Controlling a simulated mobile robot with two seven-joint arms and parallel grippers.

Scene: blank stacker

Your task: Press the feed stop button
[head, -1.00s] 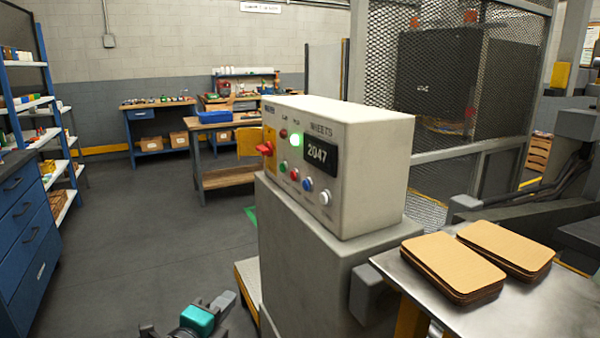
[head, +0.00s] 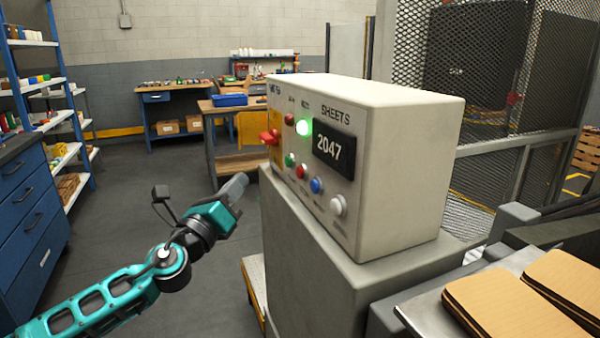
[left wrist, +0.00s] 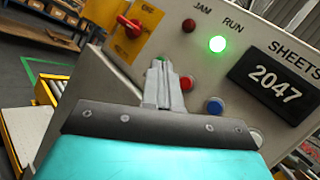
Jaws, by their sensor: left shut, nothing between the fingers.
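The pale control box (head: 395,190) carries a row of buttons: green (head: 290,160), red (head: 301,171), blue (head: 316,185) and white (head: 338,205). Their small labels are not readable, so I cannot read which is feed stop. My left gripper (head: 238,184) is shut and empty, in front of the panel and left of the buttons. In the left wrist view its fingertips (left wrist: 161,68) overlap the green button and mostly hide it. The red button (left wrist: 186,83) shows just right of the fingers, and the blue button (left wrist: 214,105) further right. My right gripper is not in view.
Above the buttons are a dark red JAM lamp (left wrist: 188,25), a lit green RUN lamp (left wrist: 217,44) and a display (left wrist: 275,79) reading 2047. A red switch (head: 270,137) on a yellow plate sits at the panel's left. Cardboard stacks (head: 515,305) lie at right.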

